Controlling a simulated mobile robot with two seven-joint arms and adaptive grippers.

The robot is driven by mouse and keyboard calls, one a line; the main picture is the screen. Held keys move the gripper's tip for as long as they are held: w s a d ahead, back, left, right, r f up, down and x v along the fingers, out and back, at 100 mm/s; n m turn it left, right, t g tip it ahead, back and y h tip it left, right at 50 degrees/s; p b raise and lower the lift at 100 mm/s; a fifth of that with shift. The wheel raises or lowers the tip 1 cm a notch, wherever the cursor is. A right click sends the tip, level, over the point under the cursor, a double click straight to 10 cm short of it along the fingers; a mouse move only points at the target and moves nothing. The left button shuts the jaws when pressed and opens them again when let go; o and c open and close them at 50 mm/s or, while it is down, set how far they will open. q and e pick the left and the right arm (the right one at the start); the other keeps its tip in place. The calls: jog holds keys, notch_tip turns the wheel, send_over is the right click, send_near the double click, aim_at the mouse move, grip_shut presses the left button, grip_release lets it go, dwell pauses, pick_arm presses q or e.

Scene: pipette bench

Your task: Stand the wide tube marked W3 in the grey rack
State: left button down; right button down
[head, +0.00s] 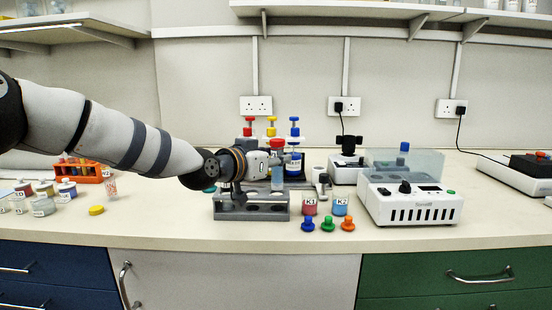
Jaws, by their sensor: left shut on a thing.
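The grey rack (252,214) stands near the front of the bench, with several round holes in its top. My left gripper (275,165) reaches in from the left above the rack's right part. It is shut on a wide tube (277,179) with a red cap and a clear, bluish lower body. The tube is upright over the right end of the rack; I cannot tell whether its bottom is in a hole. No W3 mark is readable on it, as the gripper hides part of it. My right gripper is out of view.
Right of the rack are jars K1 (310,206) and K2 (340,205), with several coloured stoppers (327,224) in front. A white device (409,203) stands further right. Left are an orange rack (84,172), pots and a yellow cap (96,210). Capped bottles stand behind the gripper.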

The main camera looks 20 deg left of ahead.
aim_at(273, 184)
pick_arm(q)
jog(key=shift+f, duration=1.25)
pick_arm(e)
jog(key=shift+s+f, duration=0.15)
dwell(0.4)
pick_arm(q)
jog(key=shift+f+b, duration=0.45)
jog(key=shift+f, duration=1.35)
jog(key=c, duration=1.3)
grip_release()
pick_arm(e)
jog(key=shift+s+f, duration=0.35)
pick_arm(q)
jog(key=v, duration=1.2)
